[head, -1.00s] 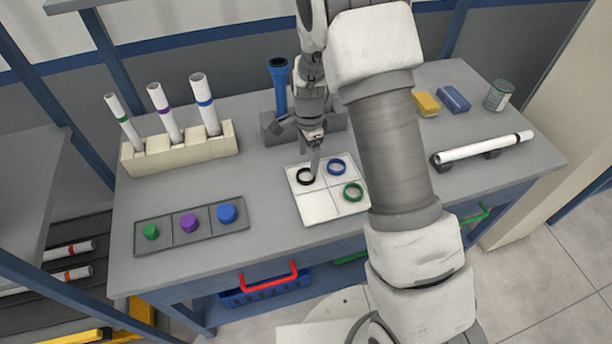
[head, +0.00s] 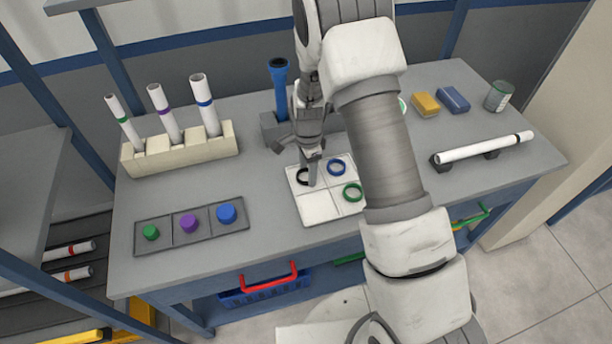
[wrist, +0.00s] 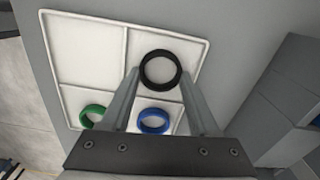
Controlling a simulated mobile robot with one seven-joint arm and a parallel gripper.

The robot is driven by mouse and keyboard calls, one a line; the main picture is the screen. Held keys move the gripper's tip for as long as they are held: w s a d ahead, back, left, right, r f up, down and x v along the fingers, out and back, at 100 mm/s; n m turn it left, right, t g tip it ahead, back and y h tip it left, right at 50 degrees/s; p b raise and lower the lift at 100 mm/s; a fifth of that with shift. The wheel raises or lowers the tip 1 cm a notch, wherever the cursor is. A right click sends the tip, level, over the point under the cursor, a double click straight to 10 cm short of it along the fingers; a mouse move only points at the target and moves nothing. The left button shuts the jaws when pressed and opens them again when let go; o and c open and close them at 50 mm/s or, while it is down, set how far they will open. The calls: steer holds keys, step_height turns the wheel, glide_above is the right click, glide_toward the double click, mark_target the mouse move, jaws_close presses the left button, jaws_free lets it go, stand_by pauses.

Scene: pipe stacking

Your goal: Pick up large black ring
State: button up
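The black ring (head: 301,176) lies in the back left compartment of the white divided tray (head: 318,208), partly hidden by my gripper in the head view. In the wrist view the whole black ring (wrist: 160,69) shows beyond and between the two fingers. My gripper (wrist: 160,75) is open, its fingers apart with nothing held. In the head view my gripper (head: 312,184) points down over the tray at the ring's right edge; I cannot tell whether it touches. A blue ring (head: 336,168) and a green ring (head: 352,192) lie in other compartments.
A blue upright pipe (head: 279,90) in a grey block stands behind the tray. A rack (head: 180,152) with white pipes and a grey tray with coloured caps (head: 190,222) are at left. A white pipe (head: 484,147) lies on supports at right.

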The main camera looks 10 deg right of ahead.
steer(key=shift+c, duration=1.3)
steer(key=shift+r, duration=0.15)
